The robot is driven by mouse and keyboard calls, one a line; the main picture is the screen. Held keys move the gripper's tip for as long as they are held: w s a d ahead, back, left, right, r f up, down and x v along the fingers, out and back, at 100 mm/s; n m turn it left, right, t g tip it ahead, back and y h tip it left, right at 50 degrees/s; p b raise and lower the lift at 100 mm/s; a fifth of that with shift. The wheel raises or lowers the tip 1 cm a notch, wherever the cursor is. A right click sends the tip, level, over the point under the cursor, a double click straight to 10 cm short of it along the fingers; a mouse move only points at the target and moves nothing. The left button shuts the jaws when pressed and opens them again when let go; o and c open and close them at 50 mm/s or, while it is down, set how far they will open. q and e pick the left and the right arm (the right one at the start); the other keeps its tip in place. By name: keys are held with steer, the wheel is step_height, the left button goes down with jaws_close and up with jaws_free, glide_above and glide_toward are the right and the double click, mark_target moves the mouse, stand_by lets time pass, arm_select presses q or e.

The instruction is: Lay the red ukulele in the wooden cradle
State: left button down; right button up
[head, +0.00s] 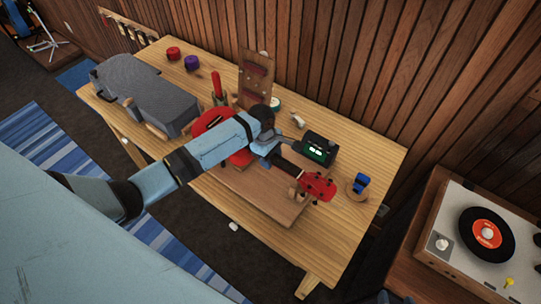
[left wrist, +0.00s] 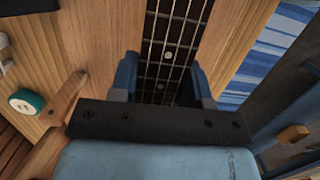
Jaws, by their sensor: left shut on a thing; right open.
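The red ukulele has its red body (head: 206,121) partly hidden behind my left arm in the head view, with its red headstock (head: 318,186) to the right. My left gripper (head: 279,160) is shut on its neck. In the left wrist view, the gripper's fingers (left wrist: 165,85) sit on either side of the dark fretted neck (left wrist: 170,50). A brown wooden board (head: 240,191), seemingly the cradle's base, lies on the table under the ukulele. My arm hides much of it, and I cannot tell whether the ukulele touches it. My right gripper is out of view.
A grey case (head: 145,92) fills the table's left part. An upright wooden piece (head: 256,79) stands behind the ukulele. A black tuner with a green display (head: 319,149) is close to the neck. A blue object (head: 360,182) stands right of the headstock. The table's front right is clear.

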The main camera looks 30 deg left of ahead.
arm_select(q)
steer(key=shift+a+x, duration=0.2)
steer(key=shift+x, duration=0.7)
steer(key=shift+a+x, duration=0.2)
steer(key=shift+x, duration=0.7)
steer(key=shift+f, duration=0.1)
steer(key=c, duration=0.5)
jaws_free()
steer(key=shift+d+r+p, duration=0.1)
steer(key=shift+r+p, duration=0.5)
steer(key=shift+r, duration=0.45)
